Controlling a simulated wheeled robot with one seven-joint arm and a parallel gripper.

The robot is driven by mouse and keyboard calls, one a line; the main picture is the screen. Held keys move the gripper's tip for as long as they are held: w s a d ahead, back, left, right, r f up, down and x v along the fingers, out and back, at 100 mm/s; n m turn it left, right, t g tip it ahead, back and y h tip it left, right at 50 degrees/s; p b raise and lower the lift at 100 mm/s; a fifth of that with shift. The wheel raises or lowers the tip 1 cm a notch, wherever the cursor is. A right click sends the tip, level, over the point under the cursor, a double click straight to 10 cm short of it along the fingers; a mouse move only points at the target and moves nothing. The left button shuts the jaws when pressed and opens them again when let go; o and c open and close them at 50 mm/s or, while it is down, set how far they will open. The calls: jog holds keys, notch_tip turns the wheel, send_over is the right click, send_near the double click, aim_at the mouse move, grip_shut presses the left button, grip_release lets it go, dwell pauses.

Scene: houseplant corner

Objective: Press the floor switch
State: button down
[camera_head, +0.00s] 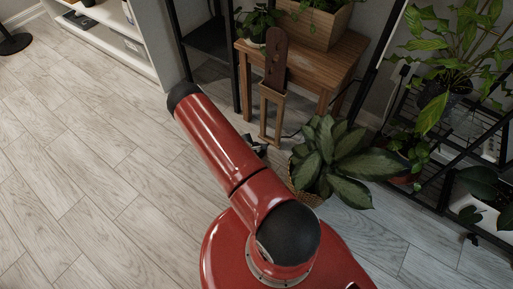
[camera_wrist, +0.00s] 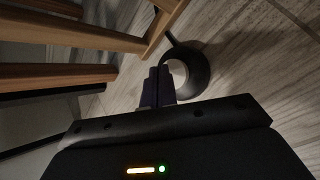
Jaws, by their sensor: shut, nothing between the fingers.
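The floor switch (camera_wrist: 200,69) shows in the wrist view as a round dark piece with a pale centre on the floorboards, just right of my fingertips. A dark cord runs from its upper left. My gripper (camera_wrist: 157,73) is shut and empty, with its fingertips at the left edge of the switch and overlapping it in the picture. I cannot tell whether they touch it. In the head view I cannot make out the switch; my red arm and the plants cover much of that area.
A wooden stool (camera_head: 335,62) carries a planter box (camera_head: 314,24). A leafy potted plant (camera_head: 335,160) stands on the floor in front. A black plant rack (camera_head: 462,120) is at the right and a white shelf (camera_head: 112,35) at upper left. Floor at left is clear.

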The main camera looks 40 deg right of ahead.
jog(key=shift+f, duration=0.15)
dwell(0.3)
jog(key=shift+f+b, duration=0.3)
jog(key=shift+b, duration=0.05)
dwell(0.4)
jog(key=shift+r+p, duration=0.3)
jog(key=shift+r, duration=0.15)
jog(key=shift+r+p, duration=2.2)
jog(key=shift+r, duration=0.85)
